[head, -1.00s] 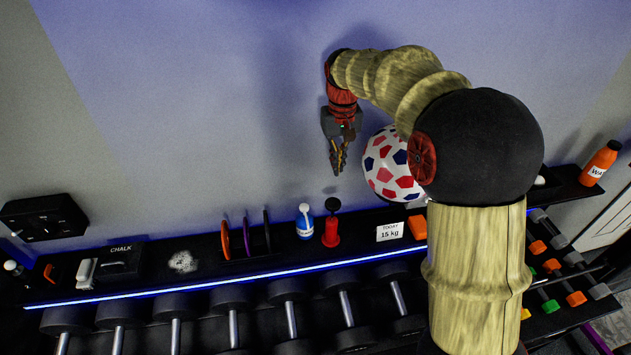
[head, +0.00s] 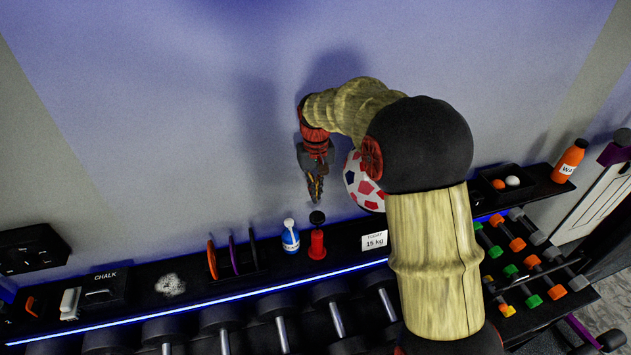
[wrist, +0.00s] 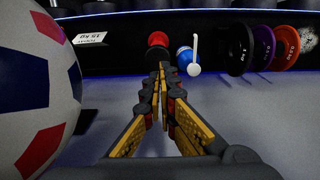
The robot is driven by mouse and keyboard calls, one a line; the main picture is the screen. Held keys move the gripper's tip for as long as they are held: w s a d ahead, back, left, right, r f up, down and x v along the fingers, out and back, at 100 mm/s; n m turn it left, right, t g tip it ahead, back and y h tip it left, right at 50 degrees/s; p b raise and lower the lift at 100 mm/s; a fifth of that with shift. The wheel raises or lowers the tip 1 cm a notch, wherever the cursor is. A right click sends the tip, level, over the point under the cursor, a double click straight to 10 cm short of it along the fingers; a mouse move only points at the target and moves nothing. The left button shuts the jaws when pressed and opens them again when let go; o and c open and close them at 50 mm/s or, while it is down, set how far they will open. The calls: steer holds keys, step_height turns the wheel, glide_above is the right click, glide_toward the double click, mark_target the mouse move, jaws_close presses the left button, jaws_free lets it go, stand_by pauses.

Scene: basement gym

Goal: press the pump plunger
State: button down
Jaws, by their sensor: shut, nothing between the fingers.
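A red pump (head: 317,245) stands upright on the black shelf, with a round black plunger knob (head: 317,218) raised above its body. In the wrist view the red pump (wrist: 158,38) and its black knob (wrist: 158,54) show just beyond my fingertips. My gripper (head: 316,197) is shut and empty. It points down, and its tips appear a little above the knob in the head view, with a small gap. The exact depth between them is hard to tell.
A blue bottle with a white top (head: 290,236) stands close left of the pump. A patterned ball (head: 362,183) is right of my gripper, near my arm. Upright plates (head: 233,254) stand farther left, and a 15 kg card (head: 375,241) stands right. Dumbbells line the rack below.

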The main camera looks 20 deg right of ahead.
mark_target(316, 216)
step_height(316, 216, down, 8)
steer(key=shift+r+p, duration=0.15)
steer(key=shift+p, duration=0.8)
step_height(316, 216, down, 6)
steer(key=b, duration=0.4)
steer(key=shift+s, duration=0.1)
steer(key=shift+r, duration=0.3)
step_height(316, 216, up, 13)
steer(key=shift+r, duration=0.2)
